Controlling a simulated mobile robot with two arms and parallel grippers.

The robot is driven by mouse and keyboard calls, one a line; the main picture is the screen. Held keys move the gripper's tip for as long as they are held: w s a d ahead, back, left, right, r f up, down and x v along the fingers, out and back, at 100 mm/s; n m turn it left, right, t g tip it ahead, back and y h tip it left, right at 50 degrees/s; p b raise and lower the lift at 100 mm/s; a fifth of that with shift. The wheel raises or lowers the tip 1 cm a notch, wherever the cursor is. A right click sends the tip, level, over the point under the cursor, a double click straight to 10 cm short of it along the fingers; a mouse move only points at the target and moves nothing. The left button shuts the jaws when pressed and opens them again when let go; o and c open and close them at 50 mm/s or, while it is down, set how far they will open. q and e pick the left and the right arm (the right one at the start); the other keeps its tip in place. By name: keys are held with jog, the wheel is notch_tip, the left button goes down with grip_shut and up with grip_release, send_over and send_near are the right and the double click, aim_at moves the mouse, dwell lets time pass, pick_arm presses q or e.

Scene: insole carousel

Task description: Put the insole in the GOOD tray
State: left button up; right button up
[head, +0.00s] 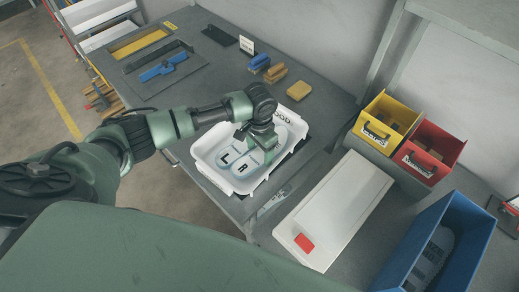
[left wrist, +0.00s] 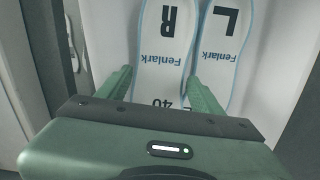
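The white tray (head: 213,178) stands on the grey bench in the middle of the head view. Part of a label on its far side reads "OOD"; my left arm hides the rest. Two pale insoles marked L (head: 226,156) and R (head: 241,170) lie side by side in it. In the left wrist view the R insole (left wrist: 163,40) and the L insole (left wrist: 218,50) show "Fenlark" print. My left gripper (left wrist: 162,78) is over the tray, its fingers spread apart above the insoles. I see nothing held between them. My right gripper is not in view.
A white panel with a red patch (head: 304,243) lies right of the tray. Yellow (head: 376,128) and red (head: 423,160) bins stand behind it. A blue bin (head: 455,225) at right holds an insole.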

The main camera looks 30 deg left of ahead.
aim_at(260, 156)
pick_arm(q)
jog(key=shift+r, duration=0.1)
notch_tip(260, 156, up, 13)
jog(key=b, duration=0.1)
dwell(0.6)
dwell(0.5)
